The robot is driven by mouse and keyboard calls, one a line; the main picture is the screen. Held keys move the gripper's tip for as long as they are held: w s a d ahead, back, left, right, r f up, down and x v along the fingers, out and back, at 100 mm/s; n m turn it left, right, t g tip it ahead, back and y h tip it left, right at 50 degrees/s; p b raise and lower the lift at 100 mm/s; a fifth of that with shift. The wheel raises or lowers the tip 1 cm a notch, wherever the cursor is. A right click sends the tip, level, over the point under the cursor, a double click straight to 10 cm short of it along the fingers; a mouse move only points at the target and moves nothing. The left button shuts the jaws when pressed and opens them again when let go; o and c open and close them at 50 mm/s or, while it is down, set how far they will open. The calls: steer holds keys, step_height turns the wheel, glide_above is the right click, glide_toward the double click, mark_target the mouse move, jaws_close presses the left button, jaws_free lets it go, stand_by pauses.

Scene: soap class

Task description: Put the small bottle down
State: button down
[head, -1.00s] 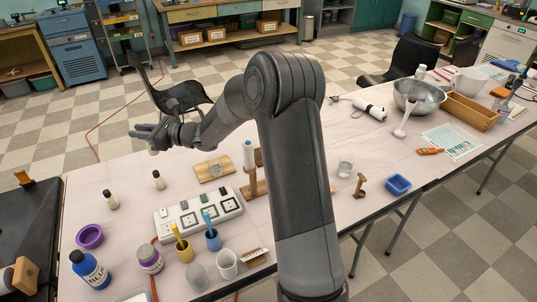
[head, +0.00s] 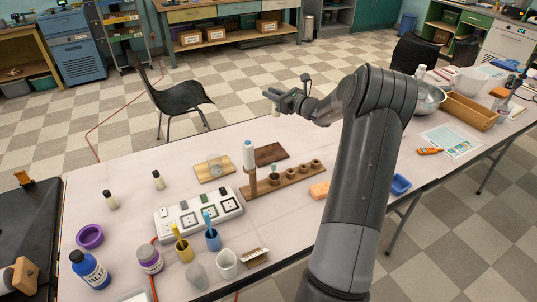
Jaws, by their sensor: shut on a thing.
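My gripper (head: 272,97) is raised above the far edge of the table, right of the chair. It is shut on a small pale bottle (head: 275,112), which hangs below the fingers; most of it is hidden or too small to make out. Two similar small bottles with dark caps, one at the left (head: 111,200) and one nearer the middle (head: 158,181), stand upright on the pale table (head: 130,240).
A light board (head: 205,177), a dark board (head: 270,154) and a wooden rack with holes (head: 260,190) lie mid-table. A white switch box (head: 175,230), cups and a blue-labelled bottle (head: 90,269) stand nearer. Left of the boards is free room.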

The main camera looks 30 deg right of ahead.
steer(key=s+d+m+h, duration=0.1)
steer(key=s+d+h, duration=0.15)
steer(key=d, duration=0.55)
step_height(320, 180, down, 10)
steer(key=shift+t+y, duration=0.35)
steer(key=shift+t, duration=0.05)
steer(key=shift+w+a+f, duration=1.1)
steer(key=shift+w+f, duration=0.3)
steer(key=shift+f, duration=0.65)
steer(key=shift+w+a+f, duration=1.05)
steer(key=shift+w+f, duration=0.35)
steer(key=shift+f, duration=0.6)
steer(key=shift+w+a+f, duration=1.1)
steer(key=shift+w+f, duration=0.3)
steer(key=shift+f, duration=0.65)
steer(key=shift+f, duration=0.15)
steer(key=c, duration=1.3)
jaws_free()
